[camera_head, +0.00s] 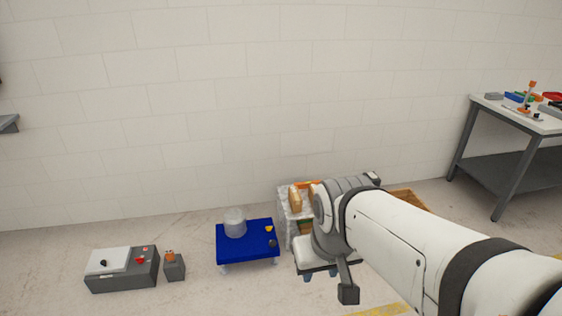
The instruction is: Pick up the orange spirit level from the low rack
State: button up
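A low light-coloured rack (283,207) stands near the wall in the middle of the view. A small orange strip (306,183) shows at its top, and it may be the orange spirit level. My arm hides its right part, so I cannot be sure. A tan block (295,200) is just to the left of and below the strip. My arm reaches in from the lower right and its bent joint covers the right side of the rack. A dark grey end piece (348,293) hangs below the joint, apart from the strip. My gripper's fingers cannot be made out clearly.
A blue low table (228,254) carrying a clear container (235,223) stands left of the rack. Further left are a grey box (140,276) with red buttons and a small dark box (175,270). A workbench (483,104) with tools stands at right. Floor in front is mostly clear.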

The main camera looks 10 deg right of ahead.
aim_at(300, 185)
jog(key=z, duration=0.3)
jog(key=i, duration=0.45)
jog(key=z, duration=0.55)
jog(key=i, duration=2.85)
jog(key=u, duration=0.75)
jog(key=k, duration=0.9)
jog(key=u, duration=0.2)
jog(key=i, duration=0.9)
jog(key=z, duration=0.05)
